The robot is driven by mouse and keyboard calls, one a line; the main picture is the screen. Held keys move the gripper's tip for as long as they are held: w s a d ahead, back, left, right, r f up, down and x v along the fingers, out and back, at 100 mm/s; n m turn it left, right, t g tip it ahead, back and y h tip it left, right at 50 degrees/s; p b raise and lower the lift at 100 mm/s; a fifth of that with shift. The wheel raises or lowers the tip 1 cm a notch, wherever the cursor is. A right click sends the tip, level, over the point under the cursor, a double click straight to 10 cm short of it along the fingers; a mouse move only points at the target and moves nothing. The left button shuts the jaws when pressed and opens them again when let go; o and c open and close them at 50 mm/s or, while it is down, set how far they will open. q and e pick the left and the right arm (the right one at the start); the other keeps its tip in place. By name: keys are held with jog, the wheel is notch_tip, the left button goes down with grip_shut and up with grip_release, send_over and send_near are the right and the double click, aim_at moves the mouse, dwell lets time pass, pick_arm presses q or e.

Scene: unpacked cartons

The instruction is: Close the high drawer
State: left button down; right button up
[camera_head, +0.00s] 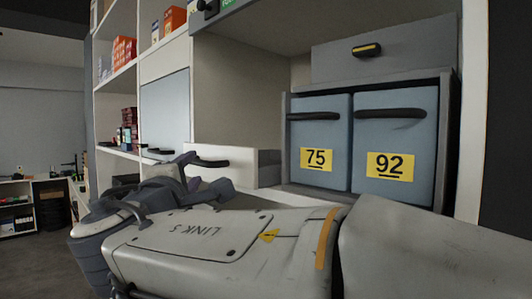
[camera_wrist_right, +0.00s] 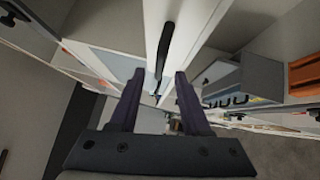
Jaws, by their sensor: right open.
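A white drawer (camera_head: 240,160) with a black handle stands pulled out of the shelf unit in the head view, left of the numbered bins. Its front and long black handle (camera_wrist_right: 166,48) also show at the top of the right wrist view. My right gripper (camera_head: 206,172) is at the drawer's front, low and close to the handle. In the right wrist view its two dark fingers (camera_wrist_right: 160,73) are apart with nothing between them, and the handle lies just beyond their tips. I cannot tell whether they touch the drawer. My left gripper is not in view.
Blue bins marked 75 (camera_head: 319,135) and 92 (camera_head: 395,132) sit right of the drawer. A grey box (camera_head: 335,66) with a yellow-and-black handle is above them. Shelves with orange boxes (camera_head: 124,50) stand at left. Open floor (camera_head: 38,258) lies at lower left.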

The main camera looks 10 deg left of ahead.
aim_at(198, 162)
jog(key=w, duration=0.1)
jog(key=w+p, duration=0.1)
jog(key=w, duration=0.1)
jog(key=w+r+p, duration=0.1)
jog(key=shift+w+a, duration=0.25)
jog(key=shift+a, duration=0.05)
jog(key=shift+w+a+f+p, duration=0.1)
jog(key=shift+w+p, duration=0.2)
jog(key=shift+w, duration=0.3)
grip_shut()
jog(key=shift+f, duration=0.1)
dwell(0.5)
